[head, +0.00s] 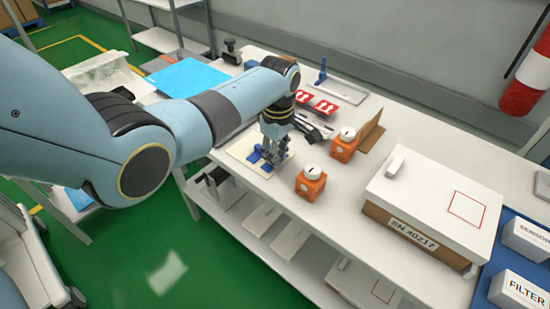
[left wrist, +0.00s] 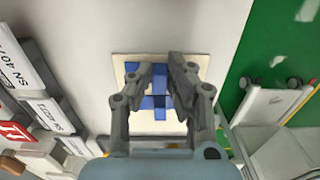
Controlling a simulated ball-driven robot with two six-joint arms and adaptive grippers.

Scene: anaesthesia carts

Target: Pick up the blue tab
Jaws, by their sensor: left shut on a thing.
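My left gripper (head: 273,158) points down over a cream plate (head: 240,148) near the front edge of the white table. Its fingers are shut on the blue tab (head: 267,168), which shows low between and beside them. In the left wrist view the gripper (left wrist: 164,75) is above the plate (left wrist: 119,62), and the blue tab (left wrist: 160,101) shows between the fingers as part of a blue shape. The fingers hide part of the blue, so I cannot tell whether it is clear of the plate. My right gripper is not in view.
Two orange blocks with white round tops (head: 311,183) (head: 344,144) stand right of the gripper. A large box marked SN 40217 (head: 430,205) stands further right. Red cards (head: 325,108) and a blue sheet (head: 188,77) lie behind. A shelf with white pieces (head: 263,218) is below.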

